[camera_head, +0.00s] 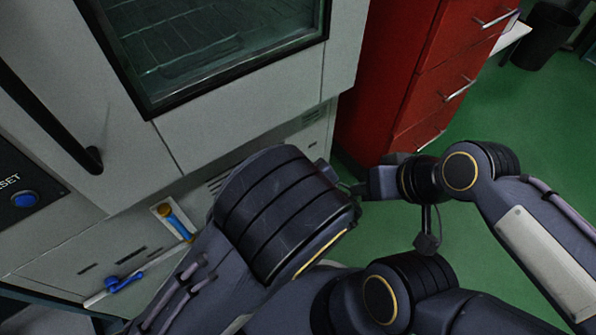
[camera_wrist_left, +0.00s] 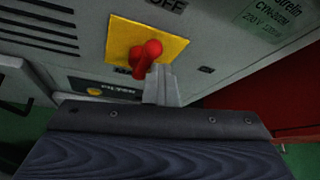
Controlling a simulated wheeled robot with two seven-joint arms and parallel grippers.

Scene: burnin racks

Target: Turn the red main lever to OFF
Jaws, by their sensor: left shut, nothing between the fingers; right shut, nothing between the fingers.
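The red main lever (camera_wrist_left: 145,57) sits on a yellow plate (camera_wrist_left: 176,47) on the grey cabinet face in the left wrist view. Its rounded knob is toward the upper right of its body. An OFF label (camera_wrist_left: 168,5) is above the plate. My left gripper (camera_wrist_left: 163,72) is shut and empty, its tips just right of and below the lever; I cannot tell whether they touch it. In the head view the lever and left gripper are hidden behind my left arm. My right gripper (camera_head: 347,188) is shut and empty, partly hidden by that arm.
The head view shows the grey cabinet with an oven window (camera_head: 215,45), black door handle (camera_head: 50,120), blue button (camera_head: 25,199), a yellow-and-blue valve (camera_head: 172,220) and another blue valve (camera_head: 125,282). A red drawer cabinet (camera_head: 400,70) stands right.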

